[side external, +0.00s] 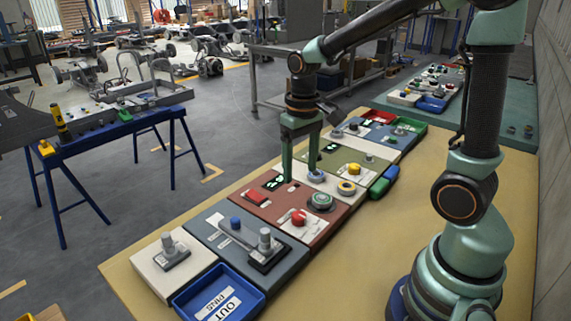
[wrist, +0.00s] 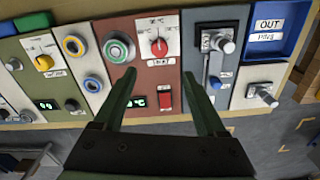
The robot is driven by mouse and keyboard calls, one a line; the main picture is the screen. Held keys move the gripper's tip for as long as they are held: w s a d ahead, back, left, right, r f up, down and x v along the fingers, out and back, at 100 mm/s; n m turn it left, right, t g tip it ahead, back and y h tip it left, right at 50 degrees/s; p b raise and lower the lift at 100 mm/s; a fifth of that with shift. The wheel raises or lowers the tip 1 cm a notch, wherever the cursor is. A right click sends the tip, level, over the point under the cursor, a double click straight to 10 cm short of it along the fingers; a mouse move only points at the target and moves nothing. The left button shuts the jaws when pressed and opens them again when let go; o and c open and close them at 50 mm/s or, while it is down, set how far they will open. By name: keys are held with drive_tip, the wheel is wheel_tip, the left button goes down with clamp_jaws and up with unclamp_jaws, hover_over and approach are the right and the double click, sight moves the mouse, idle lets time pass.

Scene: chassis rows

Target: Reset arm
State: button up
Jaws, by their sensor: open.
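My gripper (side external: 302,168) hangs down over the row of control panels with its jaws apart. In the side external view its fingers are near the dark red panel (side external: 325,226) and the white strip beyond it. In the wrist view my gripper (wrist: 160,76) shows two spread fingers with nothing between them. The red rocker switch (wrist: 165,96) and red knob (wrist: 158,47) on the dark red panel show between and beyond the fingers. The left finger partly covers that panel's green display. Whether a fingertip touches a panel I cannot tell.
A grey-blue panel with a lever (side external: 236,236), a white panel (side external: 152,273) and a blue OUT tray (side external: 259,298) lie at the near end. A green panel (side external: 331,160) lies farther back. Bare tabletop (side external: 352,270) is free on the right. A blue-legged bench (side external: 105,120) stands left.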

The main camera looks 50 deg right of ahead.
drive_tip(key=s+a+r+n+t, duration=0.2)
drive_tip(key=s+r+t, duration=0.3)
drive_tip(key=r, duration=0.3)
drive_tip(key=shift+s+a, duration=0.5)
drive_tip(key=shift+a, duration=0.3)
